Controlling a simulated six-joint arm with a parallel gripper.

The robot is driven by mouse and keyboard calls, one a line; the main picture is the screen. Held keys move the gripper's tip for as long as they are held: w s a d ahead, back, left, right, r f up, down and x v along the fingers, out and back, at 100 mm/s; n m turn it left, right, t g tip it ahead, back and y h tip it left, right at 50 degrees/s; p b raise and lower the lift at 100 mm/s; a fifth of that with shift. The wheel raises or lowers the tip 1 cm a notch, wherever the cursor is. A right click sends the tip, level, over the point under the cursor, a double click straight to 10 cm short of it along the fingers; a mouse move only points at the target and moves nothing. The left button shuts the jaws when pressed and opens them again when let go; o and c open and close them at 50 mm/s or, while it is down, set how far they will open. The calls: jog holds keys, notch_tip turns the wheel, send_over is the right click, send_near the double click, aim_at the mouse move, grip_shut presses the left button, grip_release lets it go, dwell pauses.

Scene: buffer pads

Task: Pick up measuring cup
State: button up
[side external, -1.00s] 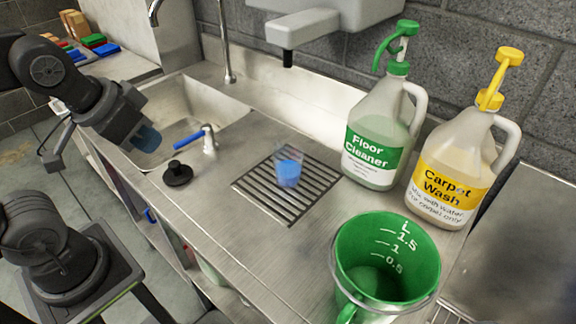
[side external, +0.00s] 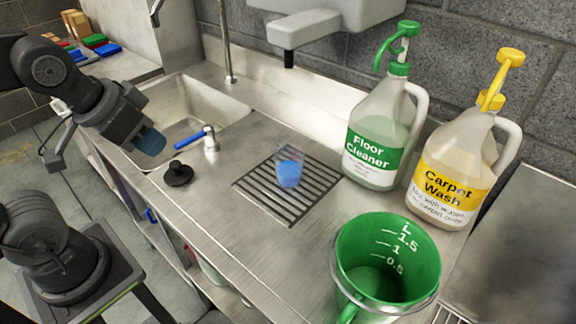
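A green measuring cup (side external: 375,255) with white litre marks stands upright at the front right of the steel counter, with its handle toward the bottom edge of the picture. A small clear cup (side external: 289,174) with blue in it stands on the drain grate (side external: 252,196) in the middle of the counter. My gripper (side external: 150,141), with a blue part at its end, is over the left side of the sink, well away from both cups. Its fingers are too small and angled to show whether they are open. Nothing clearly held shows.
A floor cleaner jug (side external: 372,164) and a carpet wash jug (side external: 445,190), both with pump tops, stand behind the green cup. A blue-handled tap (side external: 208,138) and a black plug (side external: 178,174) are beside the sink (side external: 205,98). The counter's front left is clear.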

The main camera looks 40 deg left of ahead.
jog(key=o, duration=1.4)
jog(key=shift+o, duration=0.2)
jog(key=w+d+r+n+t+h, duration=0.1)
jog(key=w+d+r+t+h, duration=0.1)
jog(key=w+d+r, duration=0.45)
jog(key=w+d+r+n+t+h, duration=0.15)
jog(key=w+d, duration=0.25)
jog(key=w, duration=0.5)
jog(key=w+d+r+n+t+h, duration=0.1)
jog(key=w+d+r+t+h, duration=0.15)
jog(key=w+d+r, duration=0.4)
jog(key=w+d+f+n+y, duration=0.2)
jog(key=w+f+n+y, duration=0.15)
jog(key=w+f, duration=0.45)
jog(key=n+g+y, duration=0.7)
jog(key=g, duration=0.3)
send_near(286, 156)
jog(key=f, duration=0.3)
jog(key=shift+s+a+h, duration=0.25)
jog(key=shift+a, duration=0.05)
jog(key=shift+a+x, duration=0.2)
jog(key=shift+x, duration=2.6)
